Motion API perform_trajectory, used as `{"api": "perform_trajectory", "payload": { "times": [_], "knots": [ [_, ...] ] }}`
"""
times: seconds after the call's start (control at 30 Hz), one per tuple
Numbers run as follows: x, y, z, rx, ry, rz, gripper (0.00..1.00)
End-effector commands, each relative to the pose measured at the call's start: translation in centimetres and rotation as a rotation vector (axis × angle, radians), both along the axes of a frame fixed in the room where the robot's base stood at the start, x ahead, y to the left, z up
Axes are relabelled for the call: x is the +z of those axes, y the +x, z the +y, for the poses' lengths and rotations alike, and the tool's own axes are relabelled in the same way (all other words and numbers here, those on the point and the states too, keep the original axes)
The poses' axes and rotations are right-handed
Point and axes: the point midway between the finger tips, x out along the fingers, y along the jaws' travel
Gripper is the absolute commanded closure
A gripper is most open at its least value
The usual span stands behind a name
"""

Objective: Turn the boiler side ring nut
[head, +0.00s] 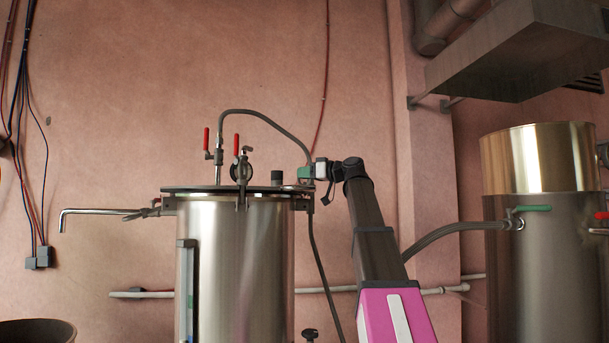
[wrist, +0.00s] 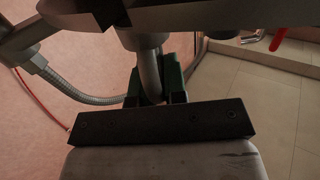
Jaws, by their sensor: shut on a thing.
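The steel boiler (head: 235,265) stands left of centre in the head view, with a dark flat lid. My gripper (head: 306,173) is at the right edge of the lid, beside the end of a grey hose (head: 271,121). In the wrist view my gripper (wrist: 157,84) has its green fingers on both sides of a curved grey metal fitting (wrist: 150,70) and is shut on it. A wider grey collar (wrist: 140,39) sits just above this fitting. I cannot tell which part is the ring nut; the fingers and fitting hide its outline.
Red-handled valves (head: 207,139) stand on the lid. A spout (head: 95,212) sticks out left. A second steel vessel (head: 545,255) with a green-handled valve stands right, joined to a hose (head: 440,233) passing behind my arm. A metal hood (head: 520,50) hangs above.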

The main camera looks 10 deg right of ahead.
Motion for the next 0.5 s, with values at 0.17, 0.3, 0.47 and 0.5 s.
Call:
{"api": "perform_trajectory", "payload": {
  "times": [0.17,0.3,0.47,0.5],
  "knots": [
    [0.06,0.01,-0.01,0.002,0.001,0.0,1.0],
    [0.06,0.01,-0.01,0.002,0.001,0.0,0.62],
    [0.04,0.0,0.0,0.003,0.0,0.0,0.62],
    [0.04,0.0,-0.01,0.003,0.0,0.0,0.62]
  ]
}}
